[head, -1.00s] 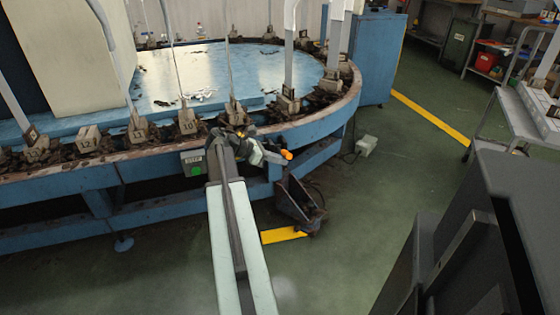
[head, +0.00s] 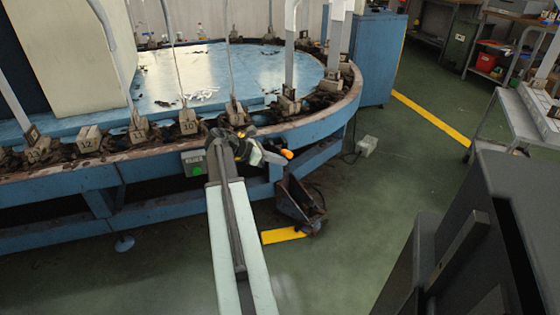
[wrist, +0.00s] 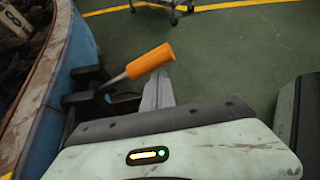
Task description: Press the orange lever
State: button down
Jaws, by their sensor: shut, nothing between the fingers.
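The orange lever (head: 287,154) sticks out beside the blue curved rim of the machine in the head view. In the wrist view its orange handle (wrist: 150,62) sits on a metal rod that slants up to the right from a dark bracket at the machine's side. My gripper (head: 270,157) is shut and empty, just left of the orange tip in the head view. In the wrist view my gripper (wrist: 158,90) shows as a grey finger just below the handle. I cannot tell whether it touches the lever.
The round blue machine (head: 320,128) carries several numbered blocks and upright hangers along its rim. A box with a green button (head: 195,170) is on its side, left of my arm. A dark pedal-like bracket (head: 300,200) stands below the lever.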

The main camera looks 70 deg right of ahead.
notch_tip(320, 180, down, 4)
jog(key=a+b, duration=0.2)
jog(key=b, duration=0.1)
jog(key=w+d+p+v, duration=0.1)
jog(key=p+v, duration=0.5)
jog(key=v, duration=0.3)
jog(key=shift+w+d+r, duration=0.2)
jog(key=shift+d+r, duration=0.05)
jog(key=shift+r, duration=0.25)
